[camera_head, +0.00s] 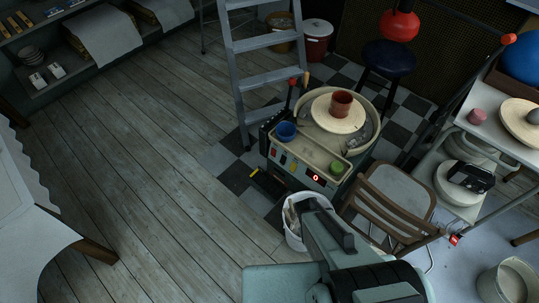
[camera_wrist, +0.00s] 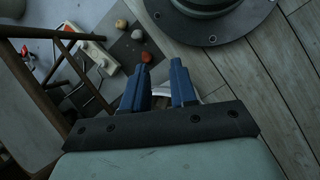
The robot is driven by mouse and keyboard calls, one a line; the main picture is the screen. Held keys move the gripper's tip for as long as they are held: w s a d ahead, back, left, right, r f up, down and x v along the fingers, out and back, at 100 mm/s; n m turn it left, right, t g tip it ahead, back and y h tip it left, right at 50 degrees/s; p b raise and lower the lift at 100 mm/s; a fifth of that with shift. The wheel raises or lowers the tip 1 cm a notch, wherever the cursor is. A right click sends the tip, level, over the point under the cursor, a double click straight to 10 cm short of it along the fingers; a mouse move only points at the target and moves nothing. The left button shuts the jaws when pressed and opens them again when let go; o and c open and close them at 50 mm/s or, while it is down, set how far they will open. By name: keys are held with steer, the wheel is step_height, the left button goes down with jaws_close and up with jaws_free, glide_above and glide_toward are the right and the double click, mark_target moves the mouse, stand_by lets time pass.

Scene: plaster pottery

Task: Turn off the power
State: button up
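The pottery wheel (camera_head: 310,152) stands on the checkered floor in the head view. Its front panel carries small coloured controls (camera_head: 282,160) and a red-lit display (camera_head: 315,178). A red-tipped lever (camera_head: 291,82) rises at its back left. Which control is the power switch, I cannot tell. A small red part (camera_head: 455,239) shows beside a white cable at the lower right. In the wrist view, a pale strip-like thing (camera_wrist: 88,37) with a red part lies at the upper left. My gripper (camera_wrist: 160,75) has its two blue fingers apart.
A white bucket (camera_head: 296,232) stands before the wheel. A wooden chair (camera_head: 393,203) is right of it, and a stepladder (camera_head: 262,78) behind it. A shelf rack (camera_head: 465,185) stands at the right. The plank floor (camera_head: 150,140) at left is clear.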

steer(key=w+n+t+h, duration=0.1)
steer(key=w, duration=0.2)
steer(key=w+d+n+t+h, duration=0.1)
steer(key=w+n+t, duration=0.1)
steer(key=w, duration=0.2)
steer(key=w+r+n+t+h, duration=0.1)
steer(key=w+n+t, duration=0.1)
steer(key=w, duration=0.2)
steer(key=shift+d, duration=0.15)
jaws_close()
steer(key=w+a+r+n+t, duration=0.1)
steer(key=w+a+n+t, duration=0.35)
steer(key=w, duration=0.55)
steer(key=w+a+f+m+t+h, duration=0.1)
steer(key=w+a+f+t+h, duration=0.1)
steer(key=w+a+f, duration=0.2)
steer(key=w+a+f+m+t+h, duration=0.1)
steer(key=w+a+f+t, duration=0.1)
steer(key=w+a, duration=0.7)
steer(key=w+a+f+m+t+h, duration=0.1)
steer(key=w+a+f+t+h, duration=0.1)
steer(key=w+a+f, duration=0.3)
steer(key=shift+w+a+f+t+h, duration=0.4)
steer(key=shift+w+a, duration=0.7)
steer(key=shift+a, duration=1)
steer(key=shift+r, duration=0.1)
